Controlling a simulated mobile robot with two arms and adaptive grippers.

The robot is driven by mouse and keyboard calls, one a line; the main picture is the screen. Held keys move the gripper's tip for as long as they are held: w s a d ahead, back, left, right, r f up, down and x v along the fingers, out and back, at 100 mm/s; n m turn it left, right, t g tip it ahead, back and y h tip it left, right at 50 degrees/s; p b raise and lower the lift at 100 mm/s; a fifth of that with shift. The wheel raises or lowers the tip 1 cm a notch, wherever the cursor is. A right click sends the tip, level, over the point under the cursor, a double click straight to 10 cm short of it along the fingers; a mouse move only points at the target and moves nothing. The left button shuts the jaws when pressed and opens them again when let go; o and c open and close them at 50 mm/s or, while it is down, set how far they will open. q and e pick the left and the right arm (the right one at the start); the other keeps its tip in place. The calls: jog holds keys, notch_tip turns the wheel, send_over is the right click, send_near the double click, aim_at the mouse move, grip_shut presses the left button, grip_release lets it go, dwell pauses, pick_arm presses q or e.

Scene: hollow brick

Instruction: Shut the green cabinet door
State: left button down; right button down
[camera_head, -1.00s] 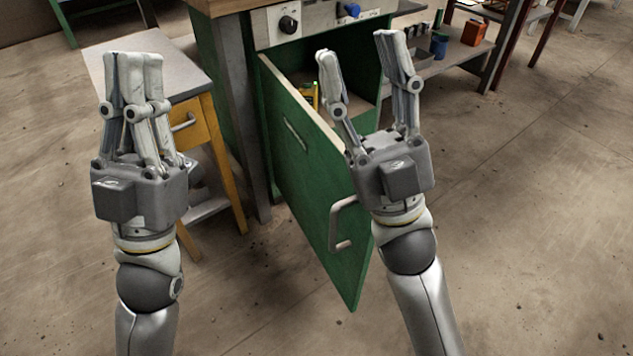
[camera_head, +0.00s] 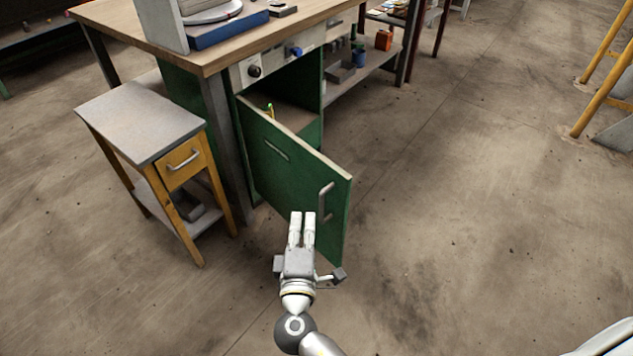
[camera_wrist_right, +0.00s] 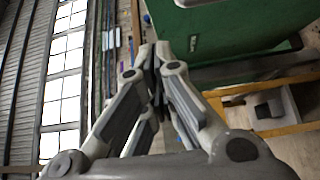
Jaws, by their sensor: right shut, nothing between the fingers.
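The green cabinet door (camera_head: 290,180) stands ajar, swung out from the green cabinet (camera_head: 312,108) under the workbench. Its hinge side is at the left, and its free edge sticks out to the front right. A metal handle (camera_head: 325,202) is near the free edge. My right gripper (camera_head: 302,214) is shut and empty, in front of the lower outer face, left of and below the handle. I cannot tell whether it touches the door. In the right wrist view the shut fingers (camera_wrist_right: 154,52) are beside a green panel (camera_wrist_right: 235,28), likely the door. My left gripper is not in view.
A small side table (camera_head: 140,112) with a yellow drawer (camera_head: 181,165) stands left of the door. The wooden workbench top (camera_head: 290,32) is above the cabinet. A lower shelf (camera_head: 376,66) with small items is at the back right.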

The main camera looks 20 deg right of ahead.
send_near(321, 165)
jog(key=w+a, duration=0.2)
jog(key=a, duration=0.1)
jog(key=w+d, duration=0.1)
jog(key=d, duration=0.1)
jog(key=w+d, duration=0.1)
jog(key=d, duration=0.1)
jog(key=shift+w, duration=0.3)
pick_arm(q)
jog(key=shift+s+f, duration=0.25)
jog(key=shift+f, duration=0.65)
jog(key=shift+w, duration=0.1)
pick_arm(e)
jog(key=shift+d, duration=0.15)
